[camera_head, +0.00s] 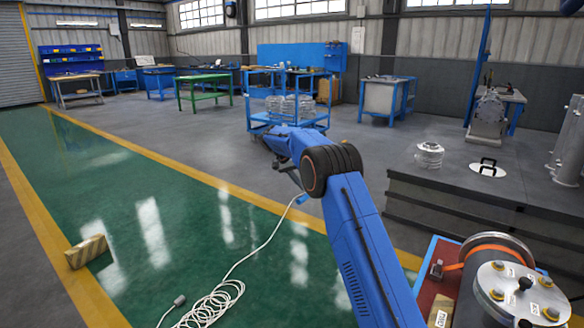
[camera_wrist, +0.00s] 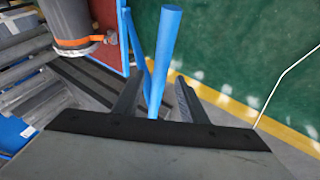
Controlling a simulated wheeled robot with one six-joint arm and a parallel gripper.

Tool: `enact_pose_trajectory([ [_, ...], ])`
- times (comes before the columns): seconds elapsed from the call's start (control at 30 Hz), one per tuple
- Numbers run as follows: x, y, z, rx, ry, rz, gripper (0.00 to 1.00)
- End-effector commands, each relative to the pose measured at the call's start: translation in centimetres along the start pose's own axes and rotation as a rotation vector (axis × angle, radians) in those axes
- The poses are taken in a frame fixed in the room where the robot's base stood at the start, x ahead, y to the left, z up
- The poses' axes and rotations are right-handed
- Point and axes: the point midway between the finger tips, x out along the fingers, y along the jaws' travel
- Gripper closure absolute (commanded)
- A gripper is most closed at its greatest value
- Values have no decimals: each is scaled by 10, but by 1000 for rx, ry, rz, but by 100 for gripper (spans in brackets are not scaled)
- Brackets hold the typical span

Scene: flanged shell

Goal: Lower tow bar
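The tow bar (camera_wrist: 147,75) shows in the wrist view as a thin blue bar with a thicker round blue grip (camera_wrist: 165,55) at its end. My gripper (camera_wrist: 158,100) has its two dark fingers apart, one on each side of the grip, with gaps visible on both sides.
A red-decked cart (camera_head: 430,277) at the lower right carries a flanged shell (camera_head: 517,290) with an orange strap. A dark platform (camera_head: 470,200) stands behind it. A white cable (camera_head: 212,302) lies coiled on the green floor (camera_head: 150,215). A striped block (camera_head: 87,251) sits at left.

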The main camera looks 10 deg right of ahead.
Motion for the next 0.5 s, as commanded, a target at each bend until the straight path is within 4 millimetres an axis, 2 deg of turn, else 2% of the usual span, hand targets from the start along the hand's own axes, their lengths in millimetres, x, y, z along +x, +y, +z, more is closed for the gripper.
enact_pose_trajectory([
  [0.1, -25, -2, 0, -1, 3, -3, 61],
  [0.5, -104, -2, 0, 0, 3, -3, 61],
])
